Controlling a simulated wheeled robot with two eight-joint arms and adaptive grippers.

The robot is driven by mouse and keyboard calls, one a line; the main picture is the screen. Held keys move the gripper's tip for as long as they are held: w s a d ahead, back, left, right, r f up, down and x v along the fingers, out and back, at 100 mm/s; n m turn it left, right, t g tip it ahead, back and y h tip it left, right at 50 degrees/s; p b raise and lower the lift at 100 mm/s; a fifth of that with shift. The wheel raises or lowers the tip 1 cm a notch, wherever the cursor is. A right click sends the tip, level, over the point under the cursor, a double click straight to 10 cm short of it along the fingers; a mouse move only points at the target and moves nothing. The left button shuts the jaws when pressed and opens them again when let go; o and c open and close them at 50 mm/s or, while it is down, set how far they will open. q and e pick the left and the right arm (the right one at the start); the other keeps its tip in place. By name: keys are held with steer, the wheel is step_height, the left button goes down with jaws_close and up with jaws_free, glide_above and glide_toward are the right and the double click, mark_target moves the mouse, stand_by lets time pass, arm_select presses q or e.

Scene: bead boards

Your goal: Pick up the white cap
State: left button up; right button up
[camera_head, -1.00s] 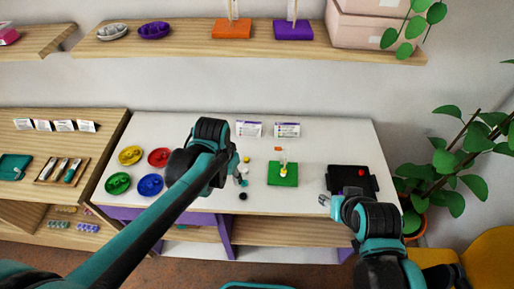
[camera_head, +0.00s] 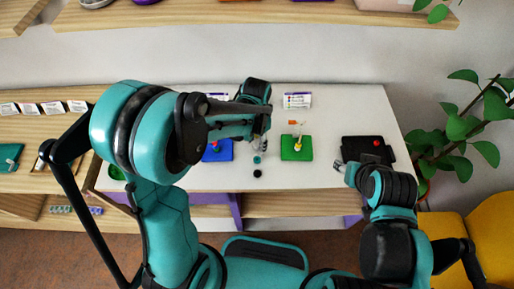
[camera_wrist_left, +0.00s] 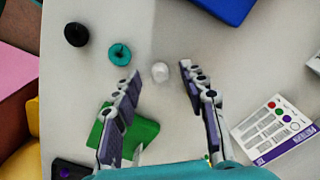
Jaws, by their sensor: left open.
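The white cap (camera_wrist_left: 160,72) is a small pale knob on the white table, seen in the left wrist view. It lies between the spread fingertips of my left gripper, with clear gaps on both sides. My left gripper (camera_head: 261,141) is open and points down at the table in the head view. The white cap cannot be made out in the head view, where the gripper covers that spot. My right gripper (camera_head: 342,168) is at the front right of the table, near the black tray, away from the caps; its fingers are too small to read.
A teal cap (camera_wrist_left: 119,54) and a black cap (camera_wrist_left: 76,34) lie close to the white cap. A green board (camera_head: 303,154) with a peg stands right of my left gripper, a blue board (camera_head: 217,152) left of it. A black tray (camera_head: 364,151) is further right.

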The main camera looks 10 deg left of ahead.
arm_select(q)
steer(key=shift+f, duration=0.6)
steer(key=shift+r, duration=0.1)
steer(key=c, duration=0.8)
steer(key=shift+r, duration=0.1)
